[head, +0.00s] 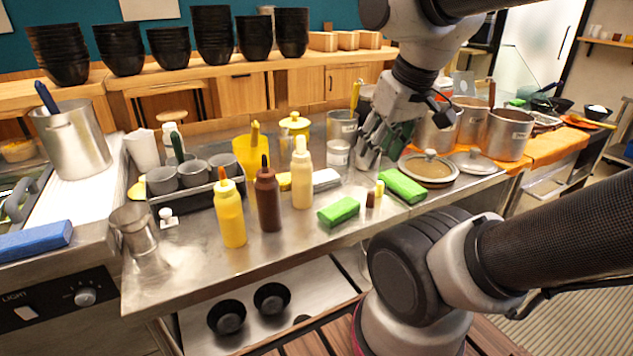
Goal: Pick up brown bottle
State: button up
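A much smaller brown bottle (370,200) stands beside a small yellow one (379,188) farther right. My gripper (379,150) points down over the back right of the counter, well right of the larger brown bottle and apart from it. Its fingers overlap a dark green patch, so their opening is unclear.
Green sponges (339,212) (403,186) lie on the counter. A tray of grey cups (195,173) and a yellow container (250,155) stand behind the squeeze bottles. A lidded pan (428,168) and large pots (507,134) are at right. The front counter strip is clear.

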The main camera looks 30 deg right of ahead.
aim_at(266, 185)
jog(key=z, duration=1.2)
jog(key=k+j+z, duration=0.45)
jog(key=k+j, duration=0.2)
